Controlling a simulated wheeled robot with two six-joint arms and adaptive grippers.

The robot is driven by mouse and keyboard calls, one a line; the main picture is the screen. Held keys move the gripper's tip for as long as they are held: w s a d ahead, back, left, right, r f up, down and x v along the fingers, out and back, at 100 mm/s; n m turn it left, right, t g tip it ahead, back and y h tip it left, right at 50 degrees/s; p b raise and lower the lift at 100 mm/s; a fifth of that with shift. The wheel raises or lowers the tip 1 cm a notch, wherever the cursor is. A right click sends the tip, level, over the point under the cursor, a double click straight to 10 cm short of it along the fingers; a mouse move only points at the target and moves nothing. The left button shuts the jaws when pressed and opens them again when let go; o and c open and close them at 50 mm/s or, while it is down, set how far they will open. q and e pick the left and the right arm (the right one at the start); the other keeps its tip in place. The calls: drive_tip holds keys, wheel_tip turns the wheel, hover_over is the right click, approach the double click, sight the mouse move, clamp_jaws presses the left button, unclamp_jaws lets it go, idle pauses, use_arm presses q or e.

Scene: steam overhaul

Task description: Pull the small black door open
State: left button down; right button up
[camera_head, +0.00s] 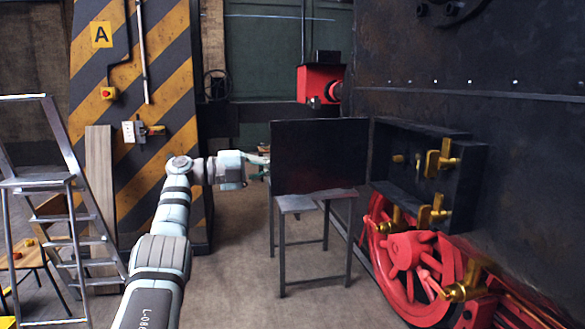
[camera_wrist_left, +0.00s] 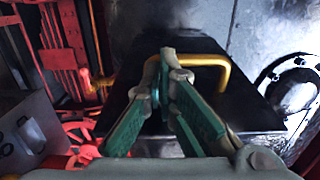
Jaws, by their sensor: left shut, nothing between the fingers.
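The small black door (camera_head: 320,155) stands swung out from the dark box (camera_head: 428,148) on the engine's side, leaving the box's front open. In the left wrist view, a brass bar handle (camera_wrist_left: 217,62) shows with a dark panel (camera_wrist_left: 250,110) around it, apparently the door. My left gripper (camera_head: 262,160) is at the door's left edge, its tips partly hidden there. In the wrist view the green fingers (camera_wrist_left: 165,60) meet at their tips, empty, overlapping the handle's left part; I cannot tell whether they touch it. My right gripper is not in view.
Brass valves (camera_head: 440,160) sit in the open box, above a red wheel (camera_head: 420,265). A small metal table (camera_head: 297,203) stands below the door. A stepladder (camera_head: 70,185) and striped pillar (camera_head: 160,90) are at left. Floor between the pillar and small table is clear.

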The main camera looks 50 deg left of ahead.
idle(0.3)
use_arm(q)
drive_tip(key=v, duration=0.7)
drive_tip(key=shift+s, duration=0.35)
drive_tip(key=shift+w+a, duration=0.1)
